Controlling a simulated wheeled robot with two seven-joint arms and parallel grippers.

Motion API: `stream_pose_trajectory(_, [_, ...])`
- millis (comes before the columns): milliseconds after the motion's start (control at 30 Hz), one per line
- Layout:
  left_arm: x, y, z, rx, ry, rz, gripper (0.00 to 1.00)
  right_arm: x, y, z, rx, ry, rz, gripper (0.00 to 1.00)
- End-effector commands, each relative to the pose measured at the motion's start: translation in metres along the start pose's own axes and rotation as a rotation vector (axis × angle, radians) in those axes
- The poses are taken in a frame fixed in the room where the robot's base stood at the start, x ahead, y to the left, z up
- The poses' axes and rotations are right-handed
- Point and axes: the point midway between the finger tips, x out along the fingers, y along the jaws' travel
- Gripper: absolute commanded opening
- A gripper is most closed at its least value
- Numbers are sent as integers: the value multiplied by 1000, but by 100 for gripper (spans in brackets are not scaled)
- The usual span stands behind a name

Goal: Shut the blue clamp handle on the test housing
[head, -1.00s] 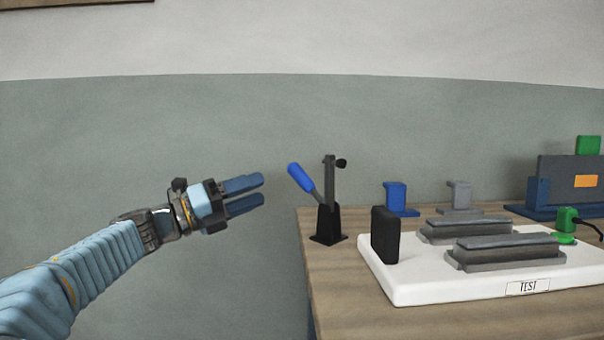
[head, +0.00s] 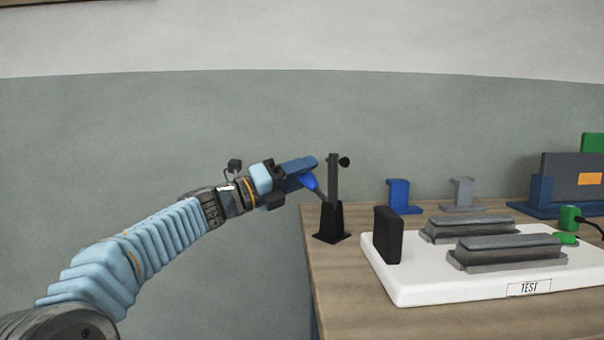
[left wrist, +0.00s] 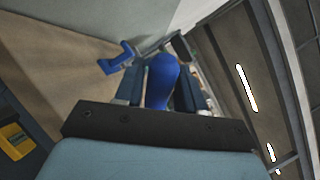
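The blue clamp handle (head: 310,182) is on a black clamp (head: 328,223) at the table's left edge. It leans up and to the left from the clamp, beside an upright dark post (head: 333,178). My left gripper (head: 301,171) is at the handle and hides much of it. In the left wrist view, the blue handle (left wrist: 162,82) lies between the two fingers of my left gripper (left wrist: 164,88). I cannot tell whether the fingers press on it. The test housing's white base (head: 440,290), labelled TEST, stands to the right. My right gripper is out of view.
A black block (head: 387,236) and two grey ribbed moulds (head: 508,250) stand on the white base. A blue bracket (head: 400,196) and a grey bracket (head: 462,194) stand behind. A green plug (head: 569,217) with a black cable is at the right. Space left of the table is clear.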

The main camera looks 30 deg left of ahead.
Motion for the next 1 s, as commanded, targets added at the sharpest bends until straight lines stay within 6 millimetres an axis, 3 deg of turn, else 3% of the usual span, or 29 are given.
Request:
stream_pose_trajectory(33, [0,0,0,0,0,0,31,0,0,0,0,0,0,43])
stream_pose_trajectory(233, [0,0,0,0,0,0,0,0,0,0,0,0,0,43])
stream_pose_trajectory(467, [1,-3,1,16,7,2,0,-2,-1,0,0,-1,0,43])
stream_pose_trajectory(700, [16,-39,0,347,146,37,0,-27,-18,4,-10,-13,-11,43])
stream_pose_trajectory(1000, [18,-43,-8,460,191,50,0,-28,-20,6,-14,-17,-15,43])
